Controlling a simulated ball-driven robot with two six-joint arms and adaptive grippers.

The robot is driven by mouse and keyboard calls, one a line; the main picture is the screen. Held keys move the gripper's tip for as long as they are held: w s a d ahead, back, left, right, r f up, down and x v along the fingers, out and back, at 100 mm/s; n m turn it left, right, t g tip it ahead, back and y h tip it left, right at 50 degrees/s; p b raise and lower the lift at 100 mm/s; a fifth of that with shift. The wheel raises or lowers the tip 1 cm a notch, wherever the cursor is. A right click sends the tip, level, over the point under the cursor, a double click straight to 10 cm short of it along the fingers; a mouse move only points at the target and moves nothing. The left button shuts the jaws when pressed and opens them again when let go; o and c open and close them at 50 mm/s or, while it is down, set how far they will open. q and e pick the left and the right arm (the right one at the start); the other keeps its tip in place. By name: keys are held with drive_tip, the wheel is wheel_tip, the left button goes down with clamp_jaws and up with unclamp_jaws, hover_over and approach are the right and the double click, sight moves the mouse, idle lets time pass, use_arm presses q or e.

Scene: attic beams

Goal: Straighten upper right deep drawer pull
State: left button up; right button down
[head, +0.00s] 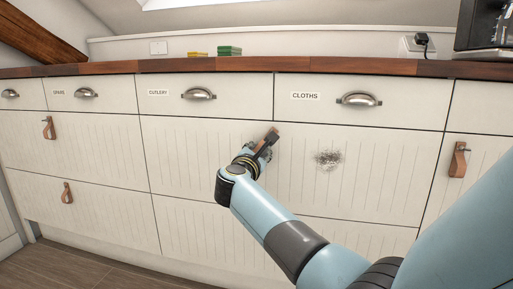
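My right arm comes in from the lower right. Its gripper (263,147) is at the upper deep drawer front (195,150), just below the top drawer row. A brown leather pull (272,136) shows at the gripper's tip, tilted up to the right. The gripper hides much of it, and I cannot tell whether the fingers are closed on it. Another leather pull (458,160) hangs on the upper deep front at the far right, clear of the gripper. My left gripper is not in view.
Leather pulls hang on the left deep drawers, one upper (48,128) and one lower (67,193). The top drawers have metal cup handles (359,99). A dark smudge (328,160) marks the white front. Sponges (229,51) and a dark appliance (483,28) stand on the wooden worktop (120,68).

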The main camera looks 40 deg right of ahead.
drive_tip(key=n+p, duration=0.1)
drive_tip(key=n, duration=0.1)
drive_tip(key=s+d+n+p, duration=0.1)
drive_tip(key=n, duration=0.1)
drive_tip(key=s+d+f+n+p, duration=0.1)
drive_tip(key=n, duration=0.1)
drive_tip(key=shift+s+p, duration=0.1)
drive_tip(key=shift+p, duration=0.2)
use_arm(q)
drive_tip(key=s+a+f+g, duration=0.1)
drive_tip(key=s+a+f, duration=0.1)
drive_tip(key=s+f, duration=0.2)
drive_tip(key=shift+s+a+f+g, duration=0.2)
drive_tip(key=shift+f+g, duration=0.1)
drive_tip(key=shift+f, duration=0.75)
use_arm(e)
drive_tip(key=shift+s+n, duration=0.1)
drive_tip(key=shift+n, duration=0.5)
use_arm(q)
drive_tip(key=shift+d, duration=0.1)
use_arm(e)
drive_tip(key=c, duration=1.2)
unclamp_jaws()
drive_tip(key=shift+o, duration=0.2)
drive_tip(key=v, duration=1.2)
